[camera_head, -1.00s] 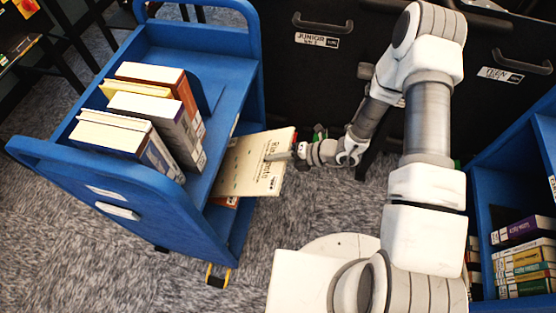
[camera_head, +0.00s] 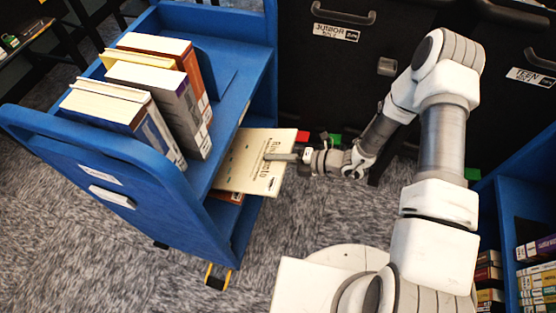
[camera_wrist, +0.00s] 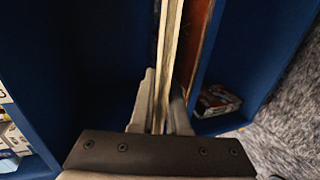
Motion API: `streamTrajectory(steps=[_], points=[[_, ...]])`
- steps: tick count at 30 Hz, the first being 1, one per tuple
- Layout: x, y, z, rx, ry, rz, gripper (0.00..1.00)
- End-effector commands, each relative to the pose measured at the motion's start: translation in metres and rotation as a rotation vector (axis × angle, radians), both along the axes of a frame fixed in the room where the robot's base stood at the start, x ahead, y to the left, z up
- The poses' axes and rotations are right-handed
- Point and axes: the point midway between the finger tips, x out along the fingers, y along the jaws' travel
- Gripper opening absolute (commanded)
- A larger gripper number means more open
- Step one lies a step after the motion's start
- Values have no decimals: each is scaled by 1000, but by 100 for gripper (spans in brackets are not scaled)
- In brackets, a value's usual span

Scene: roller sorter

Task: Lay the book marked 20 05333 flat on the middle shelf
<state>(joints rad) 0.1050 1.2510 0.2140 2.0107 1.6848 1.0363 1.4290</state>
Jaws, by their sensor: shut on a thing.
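A thin cream book (camera_head: 245,172) with dark title print lies roughly flat, partly inside the blue cart's middle level, below the top shelf. Its outer end sticks out past the cart's side. No number on it is readable. My gripper (camera_head: 290,157) is shut on this outer end. In the wrist view the book (camera_wrist: 170,55) shows edge-on between the fingers of my gripper (camera_wrist: 162,115). The blue cart (camera_head: 150,160) hides the book's inner end in the head view, so I cannot tell whether it touches the shelf.
Several upright books (camera_head: 165,85) stand on the cart's top shelf. An orange-brown item (camera_wrist: 202,40) is close beside the held book, and a small book (camera_wrist: 217,100) lies beyond it. Black drawers (camera_head: 335,70) stand behind; a blue bookcase (camera_head: 510,210) is at right. Carpet lies between.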

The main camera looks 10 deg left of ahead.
Motion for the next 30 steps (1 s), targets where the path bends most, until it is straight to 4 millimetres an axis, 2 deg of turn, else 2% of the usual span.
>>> streamTrajectory(steps=[24, 30], points=[[2, 27, -40, 172, -14, 0, 0], [2, 28, -52, 226, -16, -1, 0]])
